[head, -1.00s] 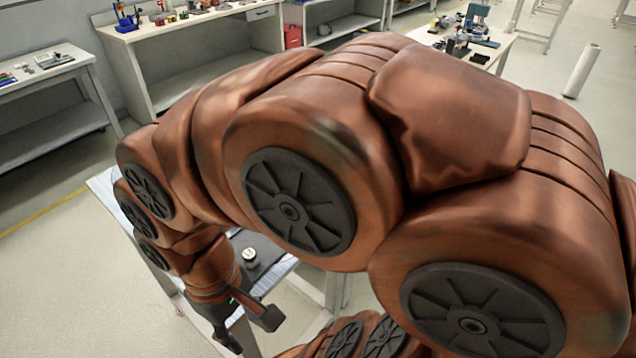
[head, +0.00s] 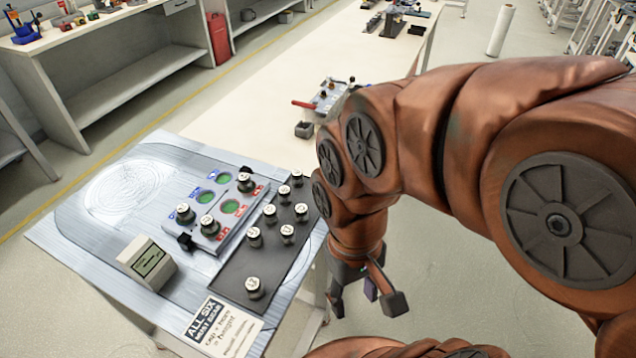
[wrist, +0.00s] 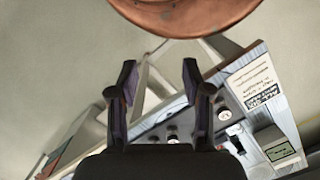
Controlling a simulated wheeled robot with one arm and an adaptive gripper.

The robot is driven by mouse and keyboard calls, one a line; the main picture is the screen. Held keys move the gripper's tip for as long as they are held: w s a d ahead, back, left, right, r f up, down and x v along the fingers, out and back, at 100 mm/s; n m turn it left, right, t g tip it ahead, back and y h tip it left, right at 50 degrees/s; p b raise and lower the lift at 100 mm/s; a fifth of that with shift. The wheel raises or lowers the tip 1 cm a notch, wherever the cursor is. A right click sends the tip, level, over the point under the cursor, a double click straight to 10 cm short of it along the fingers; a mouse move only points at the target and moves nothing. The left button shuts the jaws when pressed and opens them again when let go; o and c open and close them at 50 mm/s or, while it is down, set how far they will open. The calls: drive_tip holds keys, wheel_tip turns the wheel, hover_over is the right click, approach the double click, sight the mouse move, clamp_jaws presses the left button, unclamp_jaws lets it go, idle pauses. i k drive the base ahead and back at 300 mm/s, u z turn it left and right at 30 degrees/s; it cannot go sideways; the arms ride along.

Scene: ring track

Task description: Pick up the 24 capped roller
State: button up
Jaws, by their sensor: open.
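Several capped rollers with pale numbered tops stand upright on a dark mat (head: 232,277) along the table's right side. One roller (head: 254,288) stands apart near the mat's front end; others (head: 287,233) stand farther back. The numbers are too small to read surely, so I cannot tell which is 24. More rollers (head: 208,224) stand on a grey panel (head: 232,234) with green round spots. My gripper (head: 366,297) is open and empty, right of the table's edge. In the wrist view my gripper (wrist: 158,75) has its fingers apart, with a few rollers (wrist: 172,139) beyond them.
A small box with a display (head: 147,262) and a printed sign (head: 222,328) lie on the table (head: 72,230). A long pale bench (head: 262,104) with a small tray of tools stands behind. Open floor (head: 455,215) lies to the right.

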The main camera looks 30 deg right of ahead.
sight(285, 197)
drive_tip(key=z, duration=1.05)
drive_tip(key=k, duration=0.85)
drive_tip(key=u, duration=1.4)
drive_tip(key=i, duration=0.5)
drive_tip(key=z, duration=0.05)
